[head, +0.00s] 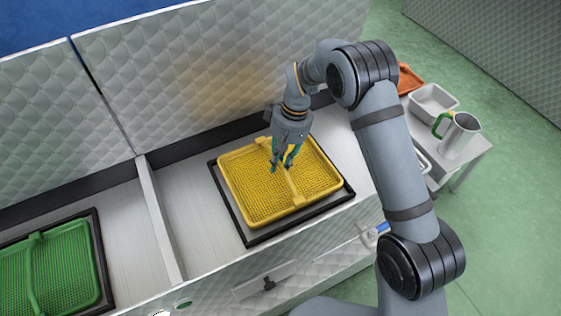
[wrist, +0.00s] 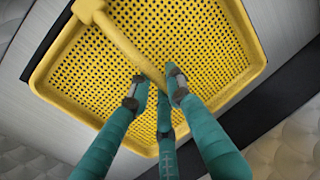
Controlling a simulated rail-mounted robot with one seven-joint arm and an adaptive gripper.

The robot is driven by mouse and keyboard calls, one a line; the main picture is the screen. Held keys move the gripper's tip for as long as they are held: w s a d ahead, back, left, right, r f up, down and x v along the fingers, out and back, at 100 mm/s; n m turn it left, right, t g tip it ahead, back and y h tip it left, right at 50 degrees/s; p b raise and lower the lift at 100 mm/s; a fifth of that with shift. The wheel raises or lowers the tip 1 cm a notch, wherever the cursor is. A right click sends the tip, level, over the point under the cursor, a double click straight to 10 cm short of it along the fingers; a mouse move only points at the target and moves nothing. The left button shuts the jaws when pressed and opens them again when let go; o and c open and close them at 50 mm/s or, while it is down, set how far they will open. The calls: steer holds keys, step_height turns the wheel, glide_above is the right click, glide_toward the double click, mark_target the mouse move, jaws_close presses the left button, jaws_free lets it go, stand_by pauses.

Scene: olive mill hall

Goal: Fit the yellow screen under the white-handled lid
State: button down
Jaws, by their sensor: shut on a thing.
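The yellow screen (head: 262,203) is a rectangular perforated tray with a raised rim and a bar across its middle. In the head view it lies over a black frame (head: 258,240) in the right-hand bay. My gripper (head: 283,166) is above it, its teal fingers shut on the yellow bar. In the wrist view the fingertips (wrist: 160,80) close around the bar, with the screen's mesh (wrist: 195,45) behind. I cannot tell whether the screen rests on the frame or is slightly above it. Two quilted metal lids (head: 205,75) stand raised behind the bays; a white handle cannot be made out on either.
A green screen (head: 50,270) sits in a black frame in the left bay, past a metal divider (head: 158,215). At right, a side table holds an orange item (head: 408,78), a white tray (head: 433,102) and a metal jug (head: 460,136) with a green handle. A blue-handled thing (head: 376,231) is at the front.

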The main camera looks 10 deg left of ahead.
steer(key=shift+f+b, duration=0.95)
steer(key=shift+f, duration=0.25)
steer(key=c, duration=1.7)
jaws_free()
steer(key=shift+o, duration=0.8)
step_height(320, 180, up, 12)
steer(key=w+d, duration=0.1)
steer(key=shift+w+d, duration=0.25)
steer(key=shift+d, duration=0.15)
steer(key=shift+f, duration=0.2)
steer(key=f, duration=0.4)
steer(key=s+a+f, duration=0.1)
steer(key=f, duration=0.6)
steer(key=shift+s+a+f, duration=0.25)
steer(key=shift+a+f, duration=0.05)
steer(key=shift+a, duration=0.05)
steer(key=shift+r, duration=0.2)
